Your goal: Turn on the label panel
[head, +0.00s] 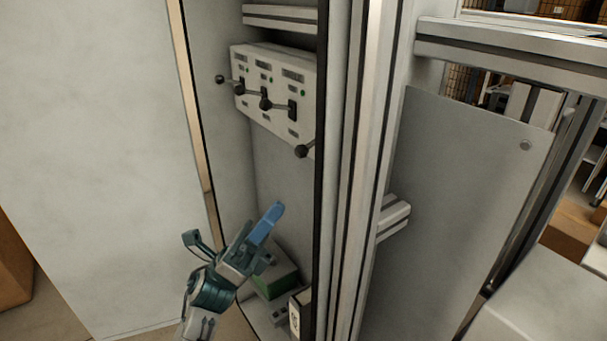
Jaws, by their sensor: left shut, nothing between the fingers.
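The label panel is probably part of the white switch panel (284,65) high on the inner wall of an open cabinet. The panel carries small labels, small green dots and a row of levers with black ball knobs. One knob (219,79) sticks out to the left and another knob (302,151) hangs lower at the right. I cannot tell which lever belongs to the label panel. My left gripper (272,218) is shut and empty, below the panel and apart from it, its blue fingers pointing up and right. My right gripper is not in view.
A green-topped box (275,284) and a white binder-like item (299,310) are in the cabinet bottom, beside my left gripper. The cabinet's frame post (356,170) stands on the right. A large pale door or panel (95,150) fills the left. Space between gripper and levers looks clear.

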